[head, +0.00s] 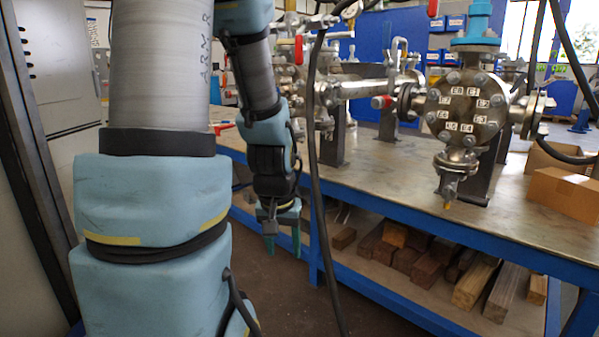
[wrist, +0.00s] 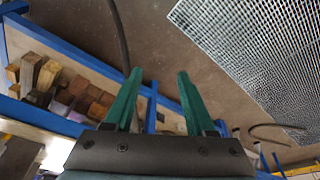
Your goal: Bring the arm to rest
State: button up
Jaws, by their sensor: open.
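My gripper (head: 283,238) hangs pointing down at the end of my arm, in front of the near edge of the workbench, in the head view. In the wrist view my gripper (wrist: 157,88) shows two green fingers standing apart with nothing between them.
A steel workbench (head: 385,167) with a blue frame carries a flanged vessel (head: 468,108) with valves and pipes. Wooden blocks (head: 475,284) lie on its lower shelf. A cardboard box (head: 563,193) stands at right. A floor grating (wrist: 262,55) lies at upper right in the wrist view.

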jog(key=s+a+r+g, duration=0.1)
jog(key=s+a+r, duration=0.2)
notch_tip(320, 180, up, 25)
jog(key=p, duration=2.6)
jog(key=shift+s+a+r+n, duration=0.15)
jog(key=shift+s+r+n, duration=0.05)
jog(key=shift+s+n, duration=0.1)
